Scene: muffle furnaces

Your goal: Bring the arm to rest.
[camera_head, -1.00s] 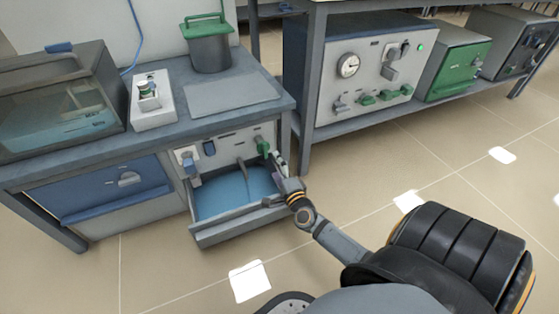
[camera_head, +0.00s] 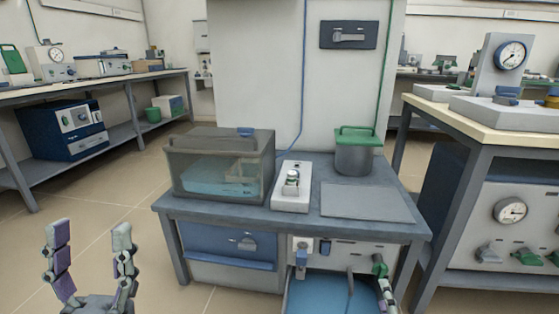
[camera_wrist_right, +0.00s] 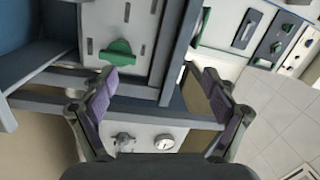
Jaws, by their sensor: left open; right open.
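My left gripper (camera_head: 90,236) stands upright at the lower left of the head view, its two fingers wide apart with nothing between them. My right gripper (camera_head: 387,292) shows only in part at the bottom of the head view, beside the right side of the open drawer (camera_head: 330,297) and below a green knob (camera_head: 380,268). In the right wrist view, the right gripper's fingers (camera_wrist_right: 158,78) are spread and empty. A grey panel with a green knob (camera_wrist_right: 119,52) lies beyond the left finger there. The right arm is mostly out of the head view.
The grey bench (camera_head: 300,218) carries a glass tank (camera_head: 222,170), a white device (camera_head: 291,195) and a green-lidded pot (camera_head: 356,155). Another bench (camera_head: 418,150) stands at the right. Open floor (camera_head: 130,215) lies around the left gripper.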

